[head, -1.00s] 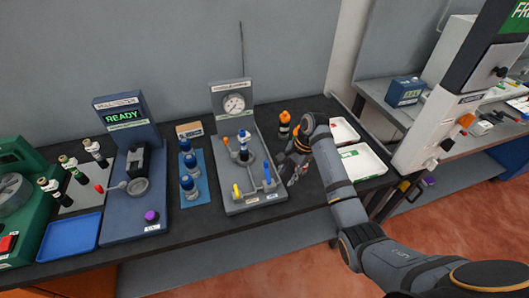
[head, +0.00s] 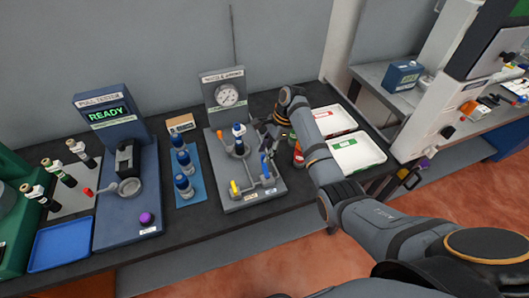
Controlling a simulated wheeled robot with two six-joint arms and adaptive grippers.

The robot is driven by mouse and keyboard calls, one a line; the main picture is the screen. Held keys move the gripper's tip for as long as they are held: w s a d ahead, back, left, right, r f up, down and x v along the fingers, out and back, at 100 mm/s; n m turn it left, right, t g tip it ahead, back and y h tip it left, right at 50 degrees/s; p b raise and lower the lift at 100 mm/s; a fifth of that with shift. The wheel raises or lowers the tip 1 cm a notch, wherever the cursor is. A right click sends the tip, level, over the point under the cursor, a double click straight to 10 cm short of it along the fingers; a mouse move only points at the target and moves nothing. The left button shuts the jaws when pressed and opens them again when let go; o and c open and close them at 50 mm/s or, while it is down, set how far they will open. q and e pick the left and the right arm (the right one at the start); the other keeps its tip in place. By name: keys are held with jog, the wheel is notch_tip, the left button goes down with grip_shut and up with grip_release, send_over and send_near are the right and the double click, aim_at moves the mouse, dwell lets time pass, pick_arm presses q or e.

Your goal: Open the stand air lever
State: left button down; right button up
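The grey stand (head: 222,178) with a round gauge (head: 228,96) is on the dark bench at the centre. A blue upright lever (head: 264,166) is at its right side and a yellow lever (head: 234,188) at its front left. An orange-tipped part (head: 220,134) is at its back left. The small labels are unreadable, so I cannot tell which lever is the air one. A blue-topped canister (head: 239,130) stands upright on it. My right gripper (head: 268,137) is beside the stand's right back, above the blue lever in the picture. Its fingers are small and dark. My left gripper is out of view.
A red-and-green item (head: 298,153) is close beside my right arm. Two white trays (head: 358,153) are to the right. Blue-topped bottles on a blue mat (head: 195,198) are left of the stand, then the pull tester (head: 122,215) reading READY. A blue tray (head: 60,246) is at far left.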

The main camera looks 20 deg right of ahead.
jog(key=shift+s+a+f, duration=0.2)
jog(key=shift+a+f, duration=0.05)
jog(key=shift+f, duration=0.35)
grip_shut()
